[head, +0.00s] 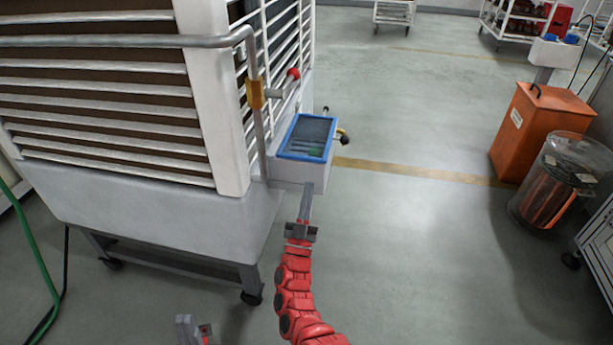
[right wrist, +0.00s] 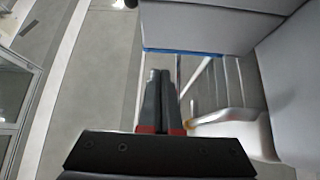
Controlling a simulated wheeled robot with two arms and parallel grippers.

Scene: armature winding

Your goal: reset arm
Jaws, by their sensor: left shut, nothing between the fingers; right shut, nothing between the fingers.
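My right gripper (head: 308,188) is at the end of the red arm in the head view, close in front of a grey box with a blue-rimmed top (head: 307,138). Its fingers are together with nothing between them. In the right wrist view the shut fingers (right wrist: 164,82) point towards a grey surface with a blue edge. Whether they touch the box cannot be told. My left gripper (head: 187,328) shows only partly at the bottom edge of the head view, shut and empty, low and apart from the cart.
A large white slatted cart (head: 150,205) on castors fills the left, with a pipe handle and a red-tipped lever (head: 287,82). An orange bin (head: 535,130) and a clear drum of copper (head: 560,180) stand at the right. The middle floor is clear.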

